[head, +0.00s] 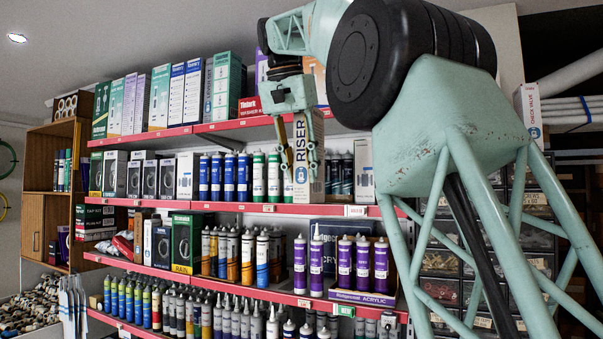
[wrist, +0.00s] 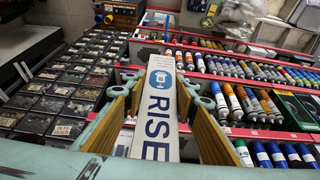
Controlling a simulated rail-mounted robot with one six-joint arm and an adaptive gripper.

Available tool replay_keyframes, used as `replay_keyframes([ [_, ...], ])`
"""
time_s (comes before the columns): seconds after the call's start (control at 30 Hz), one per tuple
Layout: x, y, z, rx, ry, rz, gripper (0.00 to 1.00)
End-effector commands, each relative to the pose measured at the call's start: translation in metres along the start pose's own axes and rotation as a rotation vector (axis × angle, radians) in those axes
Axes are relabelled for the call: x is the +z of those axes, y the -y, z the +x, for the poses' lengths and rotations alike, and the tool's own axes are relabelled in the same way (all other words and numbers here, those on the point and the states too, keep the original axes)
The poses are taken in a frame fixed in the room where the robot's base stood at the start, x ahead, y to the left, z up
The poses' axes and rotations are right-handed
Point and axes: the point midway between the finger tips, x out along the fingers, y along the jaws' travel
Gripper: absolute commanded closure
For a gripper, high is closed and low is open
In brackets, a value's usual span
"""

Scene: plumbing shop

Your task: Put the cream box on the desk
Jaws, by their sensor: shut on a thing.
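A cream box (head: 302,150) with dark "RISER" lettering is upright at the middle shelf in the head view. My gripper (head: 299,172) reaches down from above and is shut on it, one finger on each side. In the wrist view the cream box (wrist: 160,105) runs between the yellowish finger pads, its lettered face and blue round mark showing. Its lower end is close to the shelf's red front edge; I cannot tell whether it touches the shelf. I cannot make out the desk for certain in either view.
Blue and green tubes (head: 259,175) stand close left of the box, dark tubes (head: 340,175) close right. Purple cartridges (head: 345,262) stand on the shelf below. Small-parts drawers (wrist: 60,90) line the left of the wrist view. Boxes (head: 227,88) fill the upper shelf.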

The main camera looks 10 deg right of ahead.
Motion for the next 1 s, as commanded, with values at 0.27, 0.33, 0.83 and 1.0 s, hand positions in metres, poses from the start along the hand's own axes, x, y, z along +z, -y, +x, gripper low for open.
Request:
replay_keyframes([
  [0.27, -0.001, 0.003, 0.016, 0.0, 0.0, -0.003, 0.87],
  [0.33, -0.001, 0.005, 0.028, -0.001, 0.001, -0.006, 0.87],
  [0.83, 0.005, 0.029, 0.198, -0.019, 0.003, -0.054, 0.87],
  [1.0, 0.014, 0.033, 0.265, -0.029, 0.003, -0.076, 0.87],
])
